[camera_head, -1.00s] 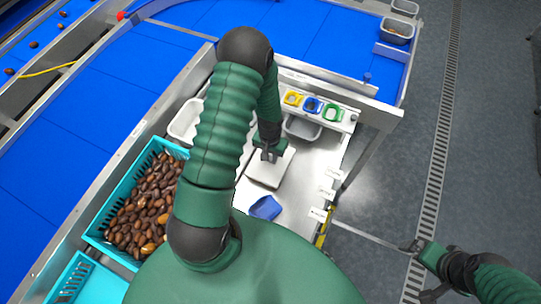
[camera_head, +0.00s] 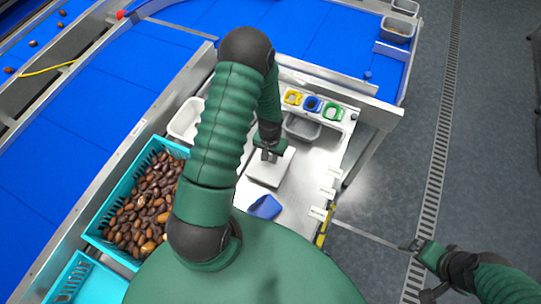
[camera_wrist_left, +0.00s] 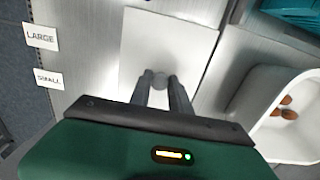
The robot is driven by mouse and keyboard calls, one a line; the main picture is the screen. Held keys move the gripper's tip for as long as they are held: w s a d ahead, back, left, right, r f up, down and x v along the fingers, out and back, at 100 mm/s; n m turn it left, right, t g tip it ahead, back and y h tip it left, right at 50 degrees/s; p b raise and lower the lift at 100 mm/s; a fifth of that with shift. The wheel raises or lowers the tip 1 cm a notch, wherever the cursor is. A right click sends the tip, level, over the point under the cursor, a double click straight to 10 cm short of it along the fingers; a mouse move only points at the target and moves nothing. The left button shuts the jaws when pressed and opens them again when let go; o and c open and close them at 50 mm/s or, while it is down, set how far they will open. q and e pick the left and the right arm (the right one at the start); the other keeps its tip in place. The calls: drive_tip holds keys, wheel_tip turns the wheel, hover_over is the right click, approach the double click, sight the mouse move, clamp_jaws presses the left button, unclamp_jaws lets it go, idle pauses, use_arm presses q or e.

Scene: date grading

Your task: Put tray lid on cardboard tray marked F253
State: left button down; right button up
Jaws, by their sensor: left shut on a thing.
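The pale square tray lid (camera_wrist_left: 165,45) fills the upper middle of the left wrist view. It has a small round grey knob (camera_wrist_left: 160,80). My left gripper (camera_wrist_left: 160,92) is shut on this knob, one finger on each side. In the head view the lid (camera_head: 271,173) lies flat under my left gripper (camera_head: 270,153), at the steel bench. I cannot tell whether the cardboard tray is beneath it, and no F253 marking is readable. My right gripper (camera_head: 412,246) is at the lower right, away from the bench; its jaws are too small to read.
A blue cloth-like item (camera_head: 264,207) lies in front of the lid. A teal crate of dates (camera_head: 97,237) and a white bin (camera_head: 184,121) stand left. A grey bin (camera_head: 302,128) stands behind. LARGE (camera_wrist_left: 40,37) and SMALL (camera_wrist_left: 48,79) labels line the bench edge.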

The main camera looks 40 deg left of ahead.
use_arm(q)
drive_tip(key=shift+f+b, duration=0.3)
drive_tip(key=shift+f, duration=0.15)
drive_tip(key=c, duration=1.1)
unclamp_jaws()
drive_tip(key=o, duration=0.4)
wheel_tip(320, 180, up, 7)
drive_tip(key=p, duration=0.6)
drive_tip(key=shift+r, duration=0.1)
